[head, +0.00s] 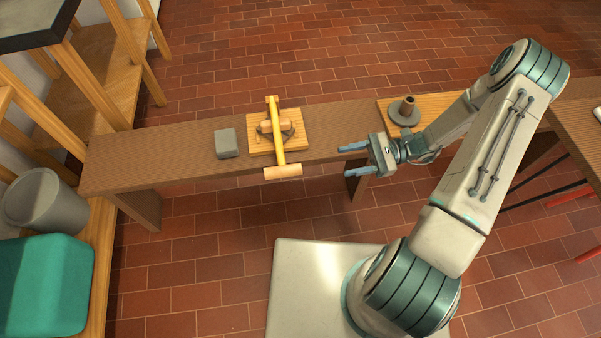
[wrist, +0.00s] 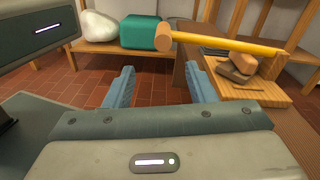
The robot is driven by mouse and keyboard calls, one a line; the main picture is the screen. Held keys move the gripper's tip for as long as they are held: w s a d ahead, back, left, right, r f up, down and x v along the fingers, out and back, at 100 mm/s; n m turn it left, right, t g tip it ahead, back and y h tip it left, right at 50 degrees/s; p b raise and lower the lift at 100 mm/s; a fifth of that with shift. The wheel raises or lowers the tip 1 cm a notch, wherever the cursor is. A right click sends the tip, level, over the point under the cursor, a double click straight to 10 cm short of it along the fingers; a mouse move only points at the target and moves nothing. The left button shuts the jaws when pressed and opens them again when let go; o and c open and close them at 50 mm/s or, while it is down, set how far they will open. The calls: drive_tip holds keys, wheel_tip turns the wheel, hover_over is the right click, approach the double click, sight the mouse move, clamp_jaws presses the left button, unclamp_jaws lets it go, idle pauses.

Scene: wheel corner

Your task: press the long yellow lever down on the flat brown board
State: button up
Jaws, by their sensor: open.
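The long yellow lever (head: 274,131) crosses a light wooden base on the brown bench, with a wooden crosspiece handle (head: 282,172) at its near end, overhanging the bench's front edge. In the wrist view the lever (wrist: 225,43) runs across the upper right, its handle end (wrist: 163,37) above and ahead of my fingers, and it stands raised over the base. The flat board (head: 257,147) under it shows light tan wood. My gripper (head: 347,160) is open and empty, right of the lever and apart from it. Its blue fingers also show in the wrist view (wrist: 157,88).
A grey block (head: 228,143) sits left of the board on the brown bench (head: 170,155). A round grey piece with a brown peg (head: 404,111) stands on another board at right. A grey bucket (head: 45,205) and teal bin (head: 45,285) are at left.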

sight(300, 169)
drive_tip(key=x, duration=0.4)
drive_tip(key=b+x, duration=0.1)
drive_tip(key=x, duration=0.8)
drive_tip(key=shift+w+a+f+b, duration=0.2)
drive_tip(key=shift+a+f+b, duration=0.2)
drive_tip(key=shift+a, duration=0.1)
drive_tip(key=shift+r+t+y, duration=0.1)
drive_tip(key=shift+t+y, duration=0.2)
clamp_jaws()
